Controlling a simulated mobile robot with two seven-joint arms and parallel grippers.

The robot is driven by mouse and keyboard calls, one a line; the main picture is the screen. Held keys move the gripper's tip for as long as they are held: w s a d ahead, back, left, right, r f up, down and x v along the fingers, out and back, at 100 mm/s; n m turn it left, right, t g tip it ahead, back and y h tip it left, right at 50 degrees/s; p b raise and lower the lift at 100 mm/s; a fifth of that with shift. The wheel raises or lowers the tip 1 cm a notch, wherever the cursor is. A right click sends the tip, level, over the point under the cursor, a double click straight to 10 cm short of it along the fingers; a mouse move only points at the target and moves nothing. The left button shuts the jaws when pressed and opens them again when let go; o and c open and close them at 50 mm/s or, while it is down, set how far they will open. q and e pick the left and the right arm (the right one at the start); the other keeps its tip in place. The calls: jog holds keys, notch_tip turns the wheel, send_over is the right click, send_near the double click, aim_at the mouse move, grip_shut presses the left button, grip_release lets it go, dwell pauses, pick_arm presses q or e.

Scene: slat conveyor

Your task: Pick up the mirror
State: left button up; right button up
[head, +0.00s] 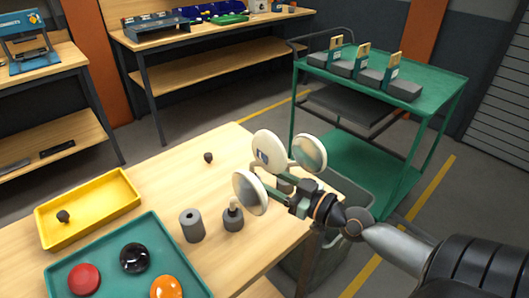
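My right gripper (281,172) reaches in from the right over the table's right side. Its two greenish fingers end in round pale pads, spread well apart, so it is open. A cream round disc (266,146) with a small dark and bluish patch, which looks like the mirror, stands upright between and just beyond the pads. Its lower part is hidden by the gripper. A grey cylinder (285,185) shows partly behind the fingers; I cannot tell whether it holds the disc. My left gripper is not in view.
Two grey cylinders stand nearby, one hollow (191,226), one with a pale knob (233,218). A yellow tray (105,181), a teal tray (62,258) with coloured round pieces and a small dark knob (208,157) are left. A green cart (440,84) stands behind; a grey bin (352,190) is beside the table.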

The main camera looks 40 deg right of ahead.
aim_at(252, 168)
jog(key=x, duration=0.1)
jog(key=p+x, duration=0.1)
jog(key=x, duration=0.1)
jog(key=shift+w+d+r+p, duration=0.1)
jog(key=shift+w+d+p, duration=0.05)
jog(key=shift+w+p, duration=0.3)
jog(key=shift+w, duration=0.55)
jog(key=shift+f, duration=0.2)
grip_shut()
